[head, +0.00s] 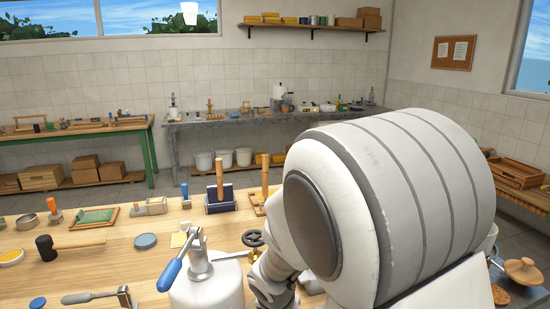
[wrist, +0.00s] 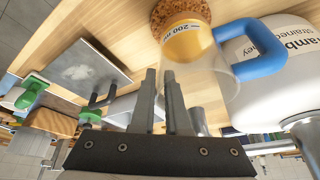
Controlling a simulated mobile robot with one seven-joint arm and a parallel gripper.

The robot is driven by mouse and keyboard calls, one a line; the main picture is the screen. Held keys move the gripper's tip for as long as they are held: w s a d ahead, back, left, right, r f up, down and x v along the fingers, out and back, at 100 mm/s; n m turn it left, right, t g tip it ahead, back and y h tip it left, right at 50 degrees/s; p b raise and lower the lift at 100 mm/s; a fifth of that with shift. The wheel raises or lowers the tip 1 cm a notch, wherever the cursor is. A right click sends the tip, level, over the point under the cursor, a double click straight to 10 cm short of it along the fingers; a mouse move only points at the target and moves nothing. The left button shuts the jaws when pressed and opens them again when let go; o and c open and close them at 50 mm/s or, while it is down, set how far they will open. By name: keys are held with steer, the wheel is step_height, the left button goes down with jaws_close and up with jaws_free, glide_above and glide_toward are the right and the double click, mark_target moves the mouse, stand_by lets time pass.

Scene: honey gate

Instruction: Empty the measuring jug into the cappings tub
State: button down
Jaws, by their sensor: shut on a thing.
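The measuring jug (wrist: 195,50) shows in the wrist view, clear with a blue handle (wrist: 262,68). It holds amber honey at the end by its "200 ml" mark, against a round cork piece (wrist: 183,10). The wrist picture appears upside down, so the jug looks near upright. My gripper (wrist: 166,75) is shut on the jug, its fingers close together across the jug's side. The exact grip spot is hard to make out. In the head view my arm hides the gripper and jug. I cannot pick out the cappings tub in either view.
A white labelled honey container (wrist: 285,38) stands beside the jug's handle. In the head view, a white tank (head: 208,291) with a blue-handled lever (head: 170,275) stands at the front.

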steer(key=shift+r, duration=0.15)
step_height(320, 180, up, 2)
steer(key=shift+w+r+p, duration=0.1)
steer(key=shift+r+p, duration=0.1)
steer(key=shift+p, duration=0.4)
steer(key=shift+f+b, duration=0.3)
steer(key=shift+b, duration=0.05)
steer(key=shift+f+b, duration=1.45)
steer(key=shift+b, duration=0.05)
steer(key=shift+f+b, duration=0.8)
steer(key=shift+b, duration=0.1)
steer(key=c, duration=0.8)
jaws_free()
steer(key=shift+r, duration=0.1)
steer(key=shift+c, duration=0.2)
